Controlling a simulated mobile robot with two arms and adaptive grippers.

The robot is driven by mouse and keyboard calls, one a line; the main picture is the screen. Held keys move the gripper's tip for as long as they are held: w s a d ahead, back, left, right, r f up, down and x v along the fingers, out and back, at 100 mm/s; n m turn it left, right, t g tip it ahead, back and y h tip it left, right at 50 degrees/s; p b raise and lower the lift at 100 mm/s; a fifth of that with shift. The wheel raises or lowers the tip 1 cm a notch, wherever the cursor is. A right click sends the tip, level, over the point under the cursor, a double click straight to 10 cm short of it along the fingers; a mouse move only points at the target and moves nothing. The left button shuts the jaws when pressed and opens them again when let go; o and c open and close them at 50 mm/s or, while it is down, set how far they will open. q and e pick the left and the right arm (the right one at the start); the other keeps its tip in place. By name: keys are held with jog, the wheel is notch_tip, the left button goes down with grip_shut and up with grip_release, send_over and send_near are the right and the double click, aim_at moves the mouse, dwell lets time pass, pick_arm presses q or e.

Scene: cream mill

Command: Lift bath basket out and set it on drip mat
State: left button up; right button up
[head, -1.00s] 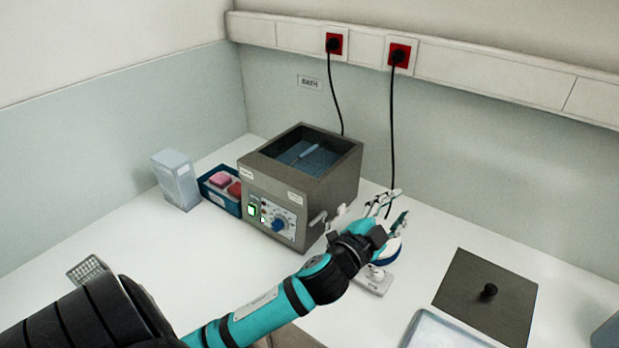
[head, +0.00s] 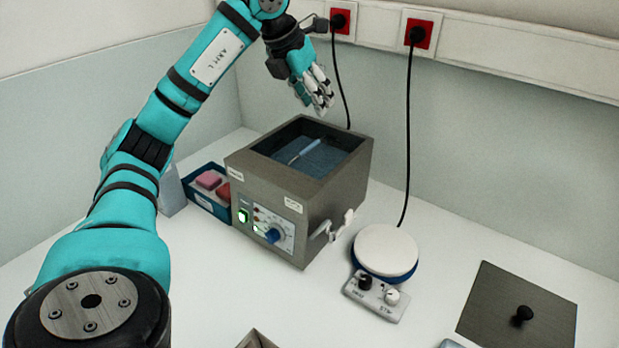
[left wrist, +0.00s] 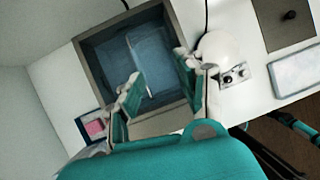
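The grey water bath (head: 270,212) stands open on the bench, with a blue-looking inside. A pale thin bar (head: 304,150) shows in its opening, and also in the left wrist view (left wrist: 138,66). I cannot tell whether it is the bath basket's handle, and no basket outline is clear. My left gripper (head: 322,102) is above the back of the bath, apart from it, pointing down. In the left wrist view its two fingers (left wrist: 158,88) are spread with nothing between them. I cannot make out a drip mat for sure. My right gripper is not in view.
A round white-topped stirrer (head: 386,250) stands right of the bath. A dark lid with a knob (head: 515,300) lies further right, near a pale tray (left wrist: 297,72). A blue box with pink and red pieces (head: 212,200) is left.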

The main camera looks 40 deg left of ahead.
pick_arm(q)
jog(key=s+a+r+n+y, duration=0.1)
jog(key=s+a, duration=0.1)
jog(key=a, duration=0.2)
jog(key=p, duration=0.2)
send_over(308, 147)
jog(key=s, duration=0.2)
jog(key=shift+g, duration=0.4)
jog(key=f, duration=1)
jog(key=shift+w+f, duration=0.25)
jog(key=shift+f, duration=0.05)
jog(key=x, duration=0.1)
jog(key=p+x, duration=0.1)
jog(key=x, duration=0.3)
jog(key=shift+s+f+p, duration=0.2)
jog(key=shift+f+p, duration=0.1)
jog(key=shift+f, duration=0.25)
jog(key=shift+c, duration=0.4)
grip_shut()
